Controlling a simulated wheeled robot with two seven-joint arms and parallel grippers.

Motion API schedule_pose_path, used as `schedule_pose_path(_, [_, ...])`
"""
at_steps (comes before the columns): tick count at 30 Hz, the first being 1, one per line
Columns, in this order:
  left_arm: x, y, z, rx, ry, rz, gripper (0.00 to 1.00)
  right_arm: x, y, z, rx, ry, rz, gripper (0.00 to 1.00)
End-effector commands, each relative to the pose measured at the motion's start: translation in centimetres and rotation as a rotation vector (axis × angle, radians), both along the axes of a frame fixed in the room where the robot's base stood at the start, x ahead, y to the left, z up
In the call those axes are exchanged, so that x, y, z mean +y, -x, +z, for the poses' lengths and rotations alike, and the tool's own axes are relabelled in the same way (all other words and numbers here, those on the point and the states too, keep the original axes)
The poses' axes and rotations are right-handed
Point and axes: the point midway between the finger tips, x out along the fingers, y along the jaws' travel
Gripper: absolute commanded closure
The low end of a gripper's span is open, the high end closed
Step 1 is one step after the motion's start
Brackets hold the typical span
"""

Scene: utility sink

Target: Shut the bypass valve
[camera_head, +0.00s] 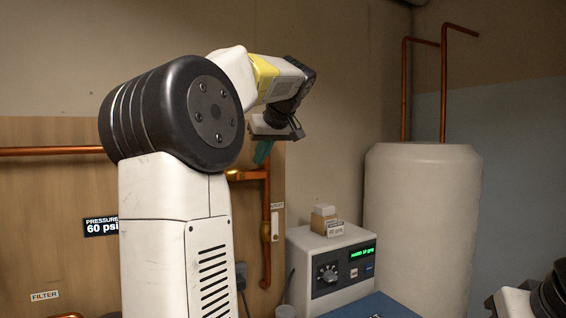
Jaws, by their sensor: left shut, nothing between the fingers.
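My left gripper (277,130) is at the upper middle, pointing down, with its fingers shut and empty. A teal-green lever (263,152) shows just below it, on the copper pipework (250,175) by the wooden panel's right edge; it looks like the valve handle. The lever slants steeply. The gripper overlaps its upper end in the picture, and I cannot tell whether they touch. The valve body is not clear from here. Part of my right arm's end (520,302) shows at the bottom right corner; its fingers cannot be made out.
A white control box (300,262) with a dial and green display stands below right, with a small cardboard box (323,219) on top. A large pale tank (420,225) fills the right side. A vertical copper pipe (266,235) runs below the lever. My left arm hides much of the panel.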

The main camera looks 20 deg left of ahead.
Motion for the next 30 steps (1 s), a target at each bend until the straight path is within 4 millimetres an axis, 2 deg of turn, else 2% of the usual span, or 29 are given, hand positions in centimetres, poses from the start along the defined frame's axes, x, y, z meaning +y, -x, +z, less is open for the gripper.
schedule_pose_path(6, [0.0,0.0,-1.6,0.001,0.000,0.001,1.00,0.0,0.0,0.0,0.000,0.000,0.000,1.00])
schedule_pose_path(30, [-0.2,-0.2,-2.0,0.055,-0.046,-0.001,1.00,0.0,0.0,0.0,0.000,0.000,0.000,1.00])
